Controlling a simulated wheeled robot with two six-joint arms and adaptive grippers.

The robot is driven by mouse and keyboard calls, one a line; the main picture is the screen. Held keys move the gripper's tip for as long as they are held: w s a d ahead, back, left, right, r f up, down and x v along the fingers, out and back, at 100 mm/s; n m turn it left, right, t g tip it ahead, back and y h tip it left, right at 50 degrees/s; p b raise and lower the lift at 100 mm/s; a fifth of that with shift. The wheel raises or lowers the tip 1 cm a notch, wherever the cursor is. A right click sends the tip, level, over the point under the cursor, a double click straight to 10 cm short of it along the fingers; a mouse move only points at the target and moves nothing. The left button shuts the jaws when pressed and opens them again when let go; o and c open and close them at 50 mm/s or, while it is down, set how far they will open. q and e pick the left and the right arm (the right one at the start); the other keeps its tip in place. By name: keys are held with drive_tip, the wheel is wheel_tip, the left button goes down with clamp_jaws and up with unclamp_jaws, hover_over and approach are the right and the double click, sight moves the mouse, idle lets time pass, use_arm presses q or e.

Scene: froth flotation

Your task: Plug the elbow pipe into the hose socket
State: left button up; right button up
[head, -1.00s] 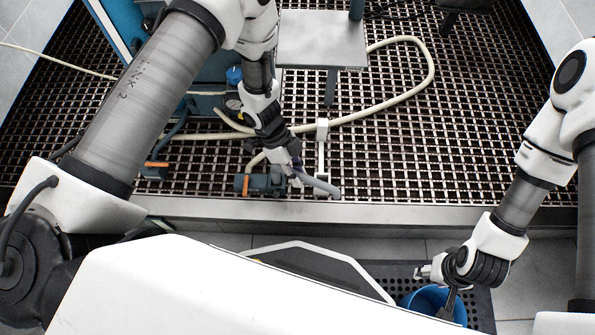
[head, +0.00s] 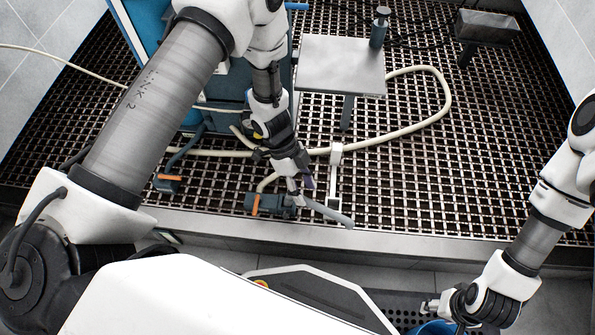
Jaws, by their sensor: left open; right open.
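A grey elbow pipe (head: 330,212) lies low over the grating near the platform's front edge. Its left end is at a blue valve body with an orange handle (head: 268,204); I cannot tell whether it is seated in a socket there. A cream hose end (head: 267,182) comes down to the same valve. My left gripper (head: 301,188) points down just above the pipe's left end, open, with its fingers apart; whether they touch the pipe cannot be told. My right gripper (head: 428,306) is open at the lower right, over a blue bucket (head: 436,328), away from the pipe.
A white upright post (head: 335,170) stands just right of my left gripper, by the long cream hose (head: 440,105). A grey plate (head: 340,65) on a leg stands behind. A second orange-handled valve (head: 167,182) is at left.

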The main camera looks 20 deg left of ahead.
use_arm(q)
drive_tip(key=v, duration=0.8)
drive_tip(key=shift+r, duration=0.15)
drive_tip(key=shift+a, duration=0.1)
